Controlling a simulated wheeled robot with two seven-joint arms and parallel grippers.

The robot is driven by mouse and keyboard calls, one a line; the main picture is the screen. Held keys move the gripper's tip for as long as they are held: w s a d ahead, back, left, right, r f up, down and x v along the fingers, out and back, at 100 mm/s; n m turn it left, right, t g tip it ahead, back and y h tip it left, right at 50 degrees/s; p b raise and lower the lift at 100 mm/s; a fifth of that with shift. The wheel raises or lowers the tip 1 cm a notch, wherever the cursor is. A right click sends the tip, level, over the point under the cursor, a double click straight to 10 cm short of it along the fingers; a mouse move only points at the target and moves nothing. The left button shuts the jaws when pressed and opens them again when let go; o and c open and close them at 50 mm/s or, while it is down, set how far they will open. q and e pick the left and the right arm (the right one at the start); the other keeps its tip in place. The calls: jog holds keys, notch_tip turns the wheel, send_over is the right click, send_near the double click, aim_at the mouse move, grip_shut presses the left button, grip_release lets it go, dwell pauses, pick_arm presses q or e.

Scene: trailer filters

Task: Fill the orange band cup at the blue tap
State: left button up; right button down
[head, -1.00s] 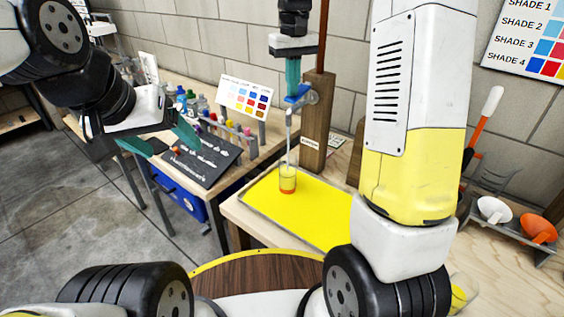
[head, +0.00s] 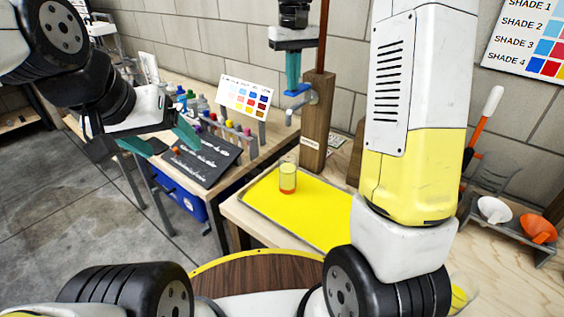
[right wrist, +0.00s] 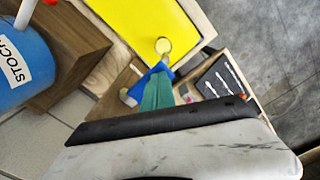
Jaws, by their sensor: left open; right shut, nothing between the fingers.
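The orange band cup (head: 288,180) stands upright on the yellow tray (head: 313,215), below the tap spout. It is clear with an orange band near its base; I cannot tell its fill level. No stream runs from the spout. The blue tap (head: 297,90) is mounted on a wooden post. My right gripper (head: 292,82) is shut and empty, fingers pointing down at the blue lever, seemingly touching it. In the right wrist view the gripper (right wrist: 158,80) lies over the blue lever (right wrist: 148,78), with the cup (right wrist: 163,46) beyond. My left gripper (head: 166,143) is open and empty, above the left table.
The left table holds a black board (head: 205,158), several bottles and a colour chart (head: 246,95). A rack with a white funnel (head: 495,209) and an orange funnel (head: 537,228) stands at right. In the right wrist view, a blue container (right wrist: 20,65) stands near the post.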

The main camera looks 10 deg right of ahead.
notch_tip(320, 180, up, 7)
jog(key=shift+f, duration=0.2)
jog(key=shift+r, duration=0.15)
dwell(0.3)
jog(key=s+d+m+t+y, duration=0.1)
jog(key=s+d+t, duration=0.15)
jog(key=s, duration=1.15)
jog(key=s+f+m+t+y, duration=0.1)
jog(key=s+f+t, duration=0.2)
jog(key=s+f, duration=0.4)
jog(key=s, duration=0.4)
jog(key=shift+f+t, duration=0.35)
jog(key=shift+f, duration=0.05)
